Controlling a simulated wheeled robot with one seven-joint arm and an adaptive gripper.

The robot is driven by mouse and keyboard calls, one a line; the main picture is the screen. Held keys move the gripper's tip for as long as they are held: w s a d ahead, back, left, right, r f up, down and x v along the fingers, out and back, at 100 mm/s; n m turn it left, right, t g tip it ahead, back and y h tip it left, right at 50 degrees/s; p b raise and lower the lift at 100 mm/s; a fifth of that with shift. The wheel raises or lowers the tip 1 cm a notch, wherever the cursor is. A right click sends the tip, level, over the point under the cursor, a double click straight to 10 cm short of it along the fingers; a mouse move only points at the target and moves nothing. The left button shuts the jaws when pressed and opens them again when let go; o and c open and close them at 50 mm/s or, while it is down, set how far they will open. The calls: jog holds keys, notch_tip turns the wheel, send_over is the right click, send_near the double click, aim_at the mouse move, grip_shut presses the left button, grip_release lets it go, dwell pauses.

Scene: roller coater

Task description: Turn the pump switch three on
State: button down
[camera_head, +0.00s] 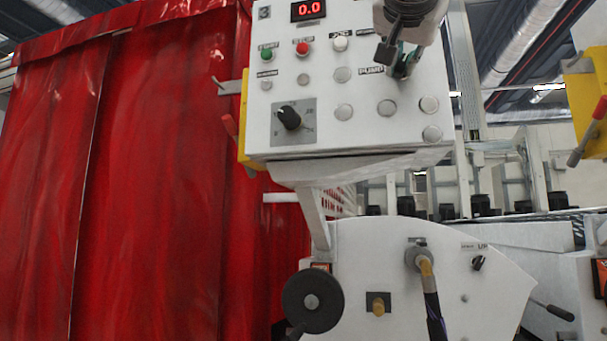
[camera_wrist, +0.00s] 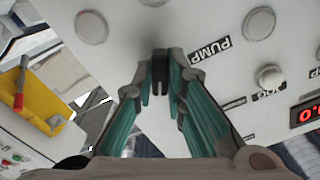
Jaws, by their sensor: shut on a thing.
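My gripper (camera_head: 402,68) is at the upper right of the white control panel (camera_head: 300,170), beside the PUMP label (camera_head: 371,70). In the wrist view its teal-padded fingers (camera_wrist: 160,84) come together on a small dark pump switch (camera_wrist: 160,60) on the panel face. The PUMP label (camera_wrist: 210,50) is just right of the fingertips there. The fingers hide most of the switch, so its angle and any number on it cannot be read. In the head view my gripper covers the switch.
The panel also bears a green button (camera_head: 266,55), a red button (camera_head: 303,48), a black rotary knob (camera_head: 289,117) and several round grey caps. A red display (camera_head: 308,10) reads 0.0. A yellow bracket with a red-handled lever (camera_head: 588,133) stands at the right. A red curtain (camera_head: 150,180) fills the left.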

dwell(0.3)
jog(key=c, duration=1.6)
grip_release()
jog(key=shift+s, duration=0.1)
jog(key=v, duration=1.1)
jog(key=shift+s, duration=0.35)
jog(key=shift+a, duration=0.1)
